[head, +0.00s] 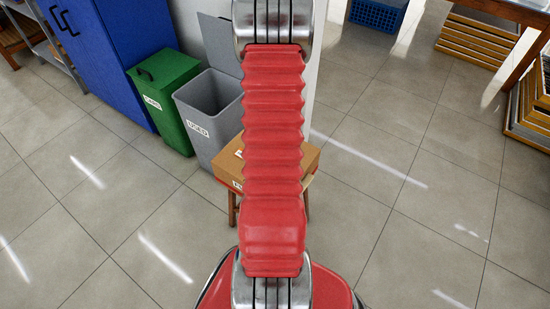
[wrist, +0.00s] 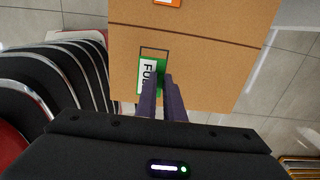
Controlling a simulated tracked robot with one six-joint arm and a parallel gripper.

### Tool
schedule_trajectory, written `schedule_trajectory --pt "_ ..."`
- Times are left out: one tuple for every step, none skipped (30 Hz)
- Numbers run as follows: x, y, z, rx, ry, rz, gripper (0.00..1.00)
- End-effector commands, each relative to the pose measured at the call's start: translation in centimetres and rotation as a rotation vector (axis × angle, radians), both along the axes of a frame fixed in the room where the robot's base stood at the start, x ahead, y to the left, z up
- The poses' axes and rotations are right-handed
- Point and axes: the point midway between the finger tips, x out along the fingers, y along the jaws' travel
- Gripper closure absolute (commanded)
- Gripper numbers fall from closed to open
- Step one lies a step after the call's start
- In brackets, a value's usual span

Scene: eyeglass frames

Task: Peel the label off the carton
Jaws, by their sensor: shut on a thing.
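The brown carton (head: 229,161) stands on a small wooden stand, partly hidden behind my red arm in the head view. In the wrist view the carton (wrist: 205,65) fills the upper middle. A green and white label (wrist: 146,70) with the letters "FU" lies at its near edge, beside a thin black outline. My gripper (wrist: 160,77) has its two dark fingers close together at the label's right part, shut on the label. The fingers cover the rest of its text. Whether any of the label is lifted off the carton I cannot tell. My gripper is hidden in the head view.
An orange label (wrist: 167,2) sits farther up the carton. A grey bin marked "USED" (head: 207,115) with its lid up stands left of the carton, next to a green lidded bin (head: 165,95) and a blue cabinet (head: 110,50).

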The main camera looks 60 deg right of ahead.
Motion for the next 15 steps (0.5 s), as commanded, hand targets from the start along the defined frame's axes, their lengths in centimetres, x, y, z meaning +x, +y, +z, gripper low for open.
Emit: schedule_trajectory --pt "0.0 0.0 0.0 0.000 0.000 0.000 1.00" --pt "0.0 0.0 0.1 0.000 0.000 0.000 1.00" --pt "0.0 0.0 0.2 -0.001 0.000 0.000 1.00" --pt "0.0 0.0 0.2 -0.001 -0.001 0.000 1.00" --pt "0.0 0.0 0.4 -0.001 -0.001 0.000 1.00" --pt "0.0 -0.1 0.5 -0.001 -0.001 0.000 1.00" --pt "0.0 -0.1 0.7 -0.002 -0.001 0.000 1.00" --pt "0.0 -0.1 0.8 -0.002 -0.001 0.000 1.00" --pt "0.0 -0.1 1.0 -0.002 -0.001 0.000 1.00" --pt "0.0 -0.1 1.1 -0.002 -0.001 0.000 1.00" --pt "0.0 -0.1 1.2 -0.002 -0.001 0.000 1.00" --pt "0.0 -0.1 1.4 -0.001 -0.001 0.000 1.00" --pt "0.0 0.0 1.5 -0.001 -0.001 0.000 1.00" --pt "0.0 0.0 1.6 -0.001 -0.001 0.000 1.00" --pt "0.0 0.0 1.8 -0.001 -0.001 0.000 1.00"
